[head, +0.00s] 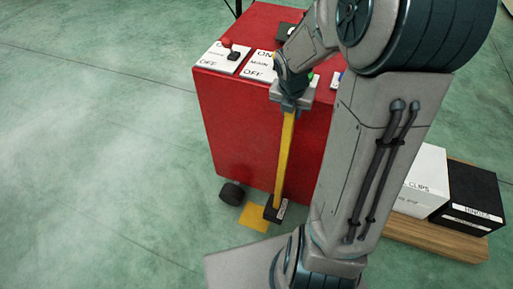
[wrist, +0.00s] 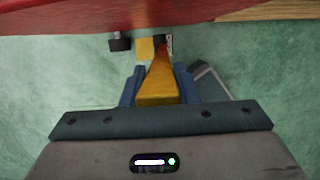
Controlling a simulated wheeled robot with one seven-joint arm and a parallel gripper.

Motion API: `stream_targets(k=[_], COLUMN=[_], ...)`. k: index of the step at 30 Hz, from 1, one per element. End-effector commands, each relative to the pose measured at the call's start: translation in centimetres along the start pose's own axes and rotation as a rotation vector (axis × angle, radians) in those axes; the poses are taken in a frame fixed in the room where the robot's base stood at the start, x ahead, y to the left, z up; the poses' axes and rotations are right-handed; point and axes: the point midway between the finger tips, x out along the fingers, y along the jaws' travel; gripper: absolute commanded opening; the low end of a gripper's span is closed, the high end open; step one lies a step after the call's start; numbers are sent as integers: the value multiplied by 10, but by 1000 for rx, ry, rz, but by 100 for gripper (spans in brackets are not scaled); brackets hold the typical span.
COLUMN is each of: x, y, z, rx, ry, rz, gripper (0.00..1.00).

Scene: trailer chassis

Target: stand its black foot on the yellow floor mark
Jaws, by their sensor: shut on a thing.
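A yellow post (head: 286,150) hangs roughly upright in front of the red cabinet, with a black foot (head: 274,211) bearing a white label at its lower end. My gripper (head: 289,104) is shut on the upper part of the post. In the wrist view, the post (wrist: 160,85) lies between the two fingers of my gripper (wrist: 159,80). The yellow floor mark (head: 253,218) lies left of the foot in the head view, and the foot covers its right edge. The mark also shows in the wrist view (wrist: 145,48). I cannot tell whether the foot touches the floor.
A red cabinet (head: 240,130) with ON/OFF switch plates on top stands right behind the post. A black caster (head: 232,193) is beside the mark. A white box (head: 424,180) and a black box (head: 468,200) stand on a wooden pallet (head: 430,240) at right. Floor at left is clear.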

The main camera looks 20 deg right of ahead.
Motion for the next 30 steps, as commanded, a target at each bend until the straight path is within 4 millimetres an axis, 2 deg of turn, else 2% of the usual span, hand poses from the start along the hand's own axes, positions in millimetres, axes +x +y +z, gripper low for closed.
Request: stream_targets(k=[9,15,22,30], x=[35,49,56,89], y=[61,90,97,97], z=[-26,-37,-42,-51], rx=[-6,-2,2,1], ry=[-1,-1,-1,0], rz=[4,2,1,1], gripper=[0,0,0,0])
